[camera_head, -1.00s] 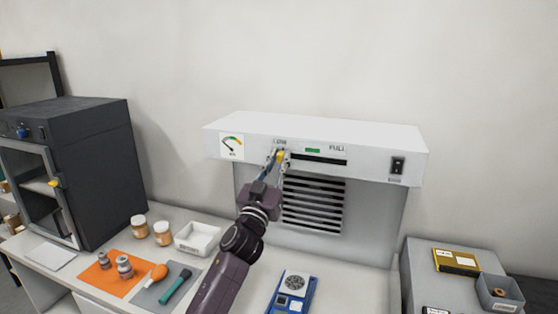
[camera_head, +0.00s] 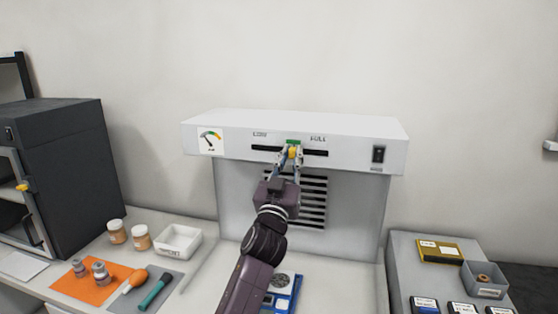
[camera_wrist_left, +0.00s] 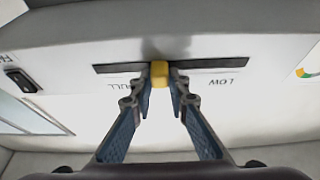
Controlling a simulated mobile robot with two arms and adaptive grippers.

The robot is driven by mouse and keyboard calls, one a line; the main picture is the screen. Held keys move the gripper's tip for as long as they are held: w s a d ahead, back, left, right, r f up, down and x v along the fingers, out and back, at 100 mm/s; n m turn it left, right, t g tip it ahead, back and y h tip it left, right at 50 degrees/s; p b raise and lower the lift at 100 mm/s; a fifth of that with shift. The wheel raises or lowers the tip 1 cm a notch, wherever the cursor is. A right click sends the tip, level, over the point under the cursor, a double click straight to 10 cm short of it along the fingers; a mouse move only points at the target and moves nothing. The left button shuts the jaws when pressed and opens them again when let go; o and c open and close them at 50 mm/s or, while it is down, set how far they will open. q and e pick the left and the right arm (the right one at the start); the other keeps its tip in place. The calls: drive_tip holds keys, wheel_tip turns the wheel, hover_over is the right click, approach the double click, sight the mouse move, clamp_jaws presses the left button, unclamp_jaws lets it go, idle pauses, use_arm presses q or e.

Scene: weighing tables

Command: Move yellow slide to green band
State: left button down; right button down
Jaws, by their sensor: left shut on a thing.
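The yellow slide (camera_head: 292,152) sits in the black slot (camera_head: 266,149) on the front of the white hood (camera_head: 350,135). My left gripper (camera_head: 291,155) is shut on it, with a finger on each side. The green band (camera_head: 293,142) is just above the slot, and the slide stands directly below it, between the two printed labels. In the left wrist view the yellow slide (camera_wrist_left: 159,74) is between the fingertips at the slot (camera_wrist_left: 215,74); the green band cannot be made out there. My right gripper is not in view.
A dial label (camera_head: 210,140) is at the hood's left and a black switch (camera_head: 378,154) at its right. A blue balance (camera_head: 284,291) stands below my arm. A white tray (camera_head: 179,241), jars and tools lie on the table to the left.

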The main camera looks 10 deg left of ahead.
use_arm(q)
drive_tip(key=shift+a, duration=0.1)
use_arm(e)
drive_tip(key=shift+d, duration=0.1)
use_arm(q)
drive_tip(key=c, duration=1.8)
unclamp_jaws()
drive_tip(key=shift+c, duration=0.2)
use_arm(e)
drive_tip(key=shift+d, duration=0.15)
use_arm(q)
drive_tip(key=v, duration=1.2)
